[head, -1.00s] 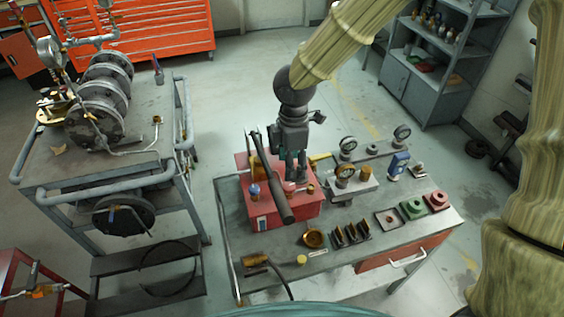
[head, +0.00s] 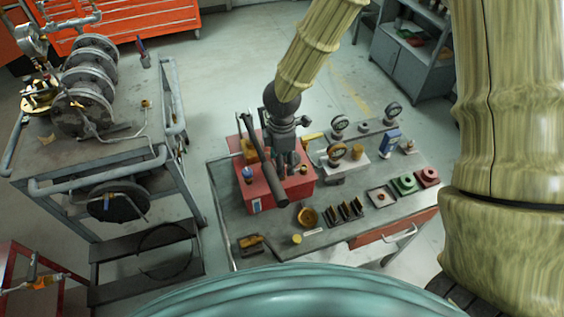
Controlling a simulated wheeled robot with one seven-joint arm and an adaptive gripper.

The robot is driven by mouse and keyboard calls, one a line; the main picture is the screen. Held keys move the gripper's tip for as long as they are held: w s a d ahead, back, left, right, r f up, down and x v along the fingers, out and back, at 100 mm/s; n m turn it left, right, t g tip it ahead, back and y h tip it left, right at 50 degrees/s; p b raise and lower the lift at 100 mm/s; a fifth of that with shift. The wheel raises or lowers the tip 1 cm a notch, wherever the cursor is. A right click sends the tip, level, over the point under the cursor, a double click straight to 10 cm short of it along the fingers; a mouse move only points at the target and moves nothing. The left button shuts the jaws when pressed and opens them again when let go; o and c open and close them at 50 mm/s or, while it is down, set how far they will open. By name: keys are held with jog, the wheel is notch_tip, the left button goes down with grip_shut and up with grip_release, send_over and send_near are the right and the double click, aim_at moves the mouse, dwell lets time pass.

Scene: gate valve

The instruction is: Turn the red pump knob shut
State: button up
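The red pump (head: 262,193) is a red box on the grey workbench, with a long black lever (head: 265,175) slanting across it. A blue-topped fitting (head: 247,173) and a small brass fitting (head: 304,170) sit on its top. My gripper (head: 287,165) points down at the pump's top, just right of the lever. The fingers are dark and small here, so I cannot tell how far apart they are. The red knob lies at or under the fingertips and is mostly hidden; I cannot tell whether they touch it.
Gauges (head: 338,124) and a blue meter (head: 390,141) stand right of the pump. A brass cup (head: 307,216), black brackets (head: 345,211) and green (head: 404,184) and red blocks (head: 427,177) lie on the bench. A cart with a flanged pipe assembly (head: 85,90) stands left.

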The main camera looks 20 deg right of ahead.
jog(key=shift+f, duration=1)
jog(key=c, duration=1)
